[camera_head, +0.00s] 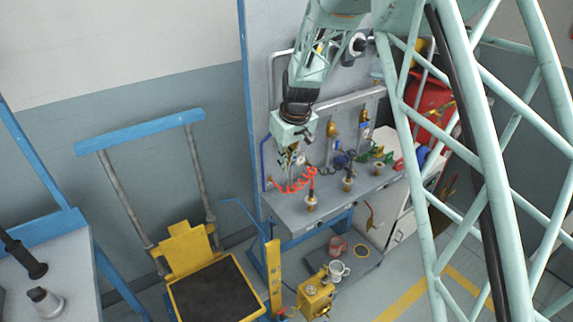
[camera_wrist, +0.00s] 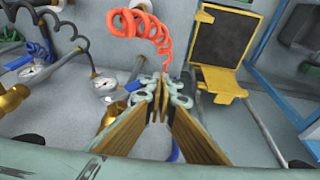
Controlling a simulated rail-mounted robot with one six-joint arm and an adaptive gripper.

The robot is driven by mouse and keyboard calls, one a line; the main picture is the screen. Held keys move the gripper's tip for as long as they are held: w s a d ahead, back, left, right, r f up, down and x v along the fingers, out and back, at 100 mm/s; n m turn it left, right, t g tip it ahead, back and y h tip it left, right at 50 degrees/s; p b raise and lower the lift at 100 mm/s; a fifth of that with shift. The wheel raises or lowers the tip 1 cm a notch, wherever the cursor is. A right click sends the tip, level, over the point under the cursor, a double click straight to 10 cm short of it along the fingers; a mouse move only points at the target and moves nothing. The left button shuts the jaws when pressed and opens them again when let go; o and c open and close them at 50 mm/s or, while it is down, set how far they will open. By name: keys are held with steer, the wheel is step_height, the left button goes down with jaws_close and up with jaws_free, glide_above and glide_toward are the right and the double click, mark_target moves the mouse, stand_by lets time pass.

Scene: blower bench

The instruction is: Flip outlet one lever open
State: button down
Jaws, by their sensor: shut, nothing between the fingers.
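My gripper (camera_head: 291,153) hangs over the left end of the grey bench (camera_head: 290,222), close to the back panel and above the red coiled hose (camera_head: 298,184). In the wrist view, the fingers of my gripper (camera_wrist: 161,97) meet at their tips and hold nothing. A small blue lever (camera_wrist: 132,86) sits just left of the fingertips, beside a round gauge (camera_wrist: 105,84) and a brass fitting (camera_wrist: 113,116). The lever looks apart from the fingers. A second blue lever (camera_wrist: 18,62) shows farther left by another gauge (camera_wrist: 36,71). No outlet numbers are readable.
The red hose also hangs ahead of the fingers in the wrist view (camera_wrist: 145,27). Several nozzles stand on the bench, including one at its front left (camera_head: 311,201). A red tank (camera_head: 430,105) is at right.

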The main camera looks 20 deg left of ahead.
steer(key=shift+w+d+f+t+h+b, duration=0.1)
steer(key=shift+f+t+h+b, duration=0.2)
stand_by(0.9)
